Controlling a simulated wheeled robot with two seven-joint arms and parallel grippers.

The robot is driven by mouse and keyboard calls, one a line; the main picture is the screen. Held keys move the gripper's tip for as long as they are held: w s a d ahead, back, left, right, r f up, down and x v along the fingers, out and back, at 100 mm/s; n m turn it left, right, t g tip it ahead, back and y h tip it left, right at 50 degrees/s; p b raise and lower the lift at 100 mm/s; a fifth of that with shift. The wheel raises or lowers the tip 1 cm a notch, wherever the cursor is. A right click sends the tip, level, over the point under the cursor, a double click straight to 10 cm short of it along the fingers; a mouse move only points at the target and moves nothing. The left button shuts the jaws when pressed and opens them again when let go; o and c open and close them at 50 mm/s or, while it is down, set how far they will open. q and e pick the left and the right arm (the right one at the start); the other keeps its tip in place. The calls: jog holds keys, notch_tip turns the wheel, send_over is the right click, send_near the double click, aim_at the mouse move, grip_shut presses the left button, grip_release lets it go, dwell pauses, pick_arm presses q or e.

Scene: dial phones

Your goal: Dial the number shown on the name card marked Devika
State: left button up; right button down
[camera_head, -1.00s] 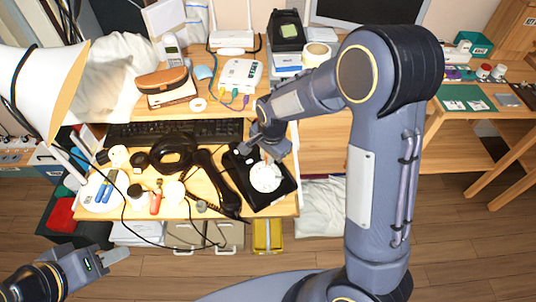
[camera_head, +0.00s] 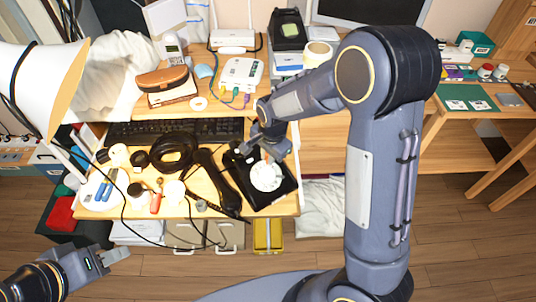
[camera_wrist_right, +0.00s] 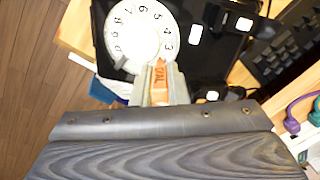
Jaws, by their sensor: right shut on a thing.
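A black dial phone (camera_head: 275,196) with a round white dial (camera_head: 266,177) stands at the right front of the desk. In the right wrist view the white dial (camera_wrist_right: 140,35) shows several black numerals. My right gripper (camera_head: 268,151) is over the dial's far edge. It is shut on an orange piece with lettering (camera_wrist_right: 159,80), whose tip is at the dial's lower right rim near the 3; I cannot tell whether it touches. The black handset (camera_head: 222,180) lies beside the phone. My left gripper (camera_head: 118,254) hangs low in front of the desk, away from the phone. I can read no name card marked Devika.
A keyboard (camera_head: 175,131), a coiled black cable (camera_head: 172,153) and a white lamp (camera_head: 38,85) crowd the desk. A brown case (camera_head: 163,79) and white router (camera_head: 240,73) are on the raised shelf. A side table with a green mat (camera_head: 455,91) stands at the right.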

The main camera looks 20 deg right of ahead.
jog(key=shift+s+d+f, duration=0.15)
jog(key=shift+s+d, duration=0.1)
jog(key=shift+d, duration=0.3)
jog(key=shift+s+d, duration=0.1)
jog(key=shift+s+d+f, duration=0.2)
jog(key=shift+s+d, duration=0.1)
jog(key=shift+s+d+f+b, duration=0.25)
jog(key=shift+s+b, duration=0.15)
jog(key=shift+s, duration=0.2)
dwell(0.4)
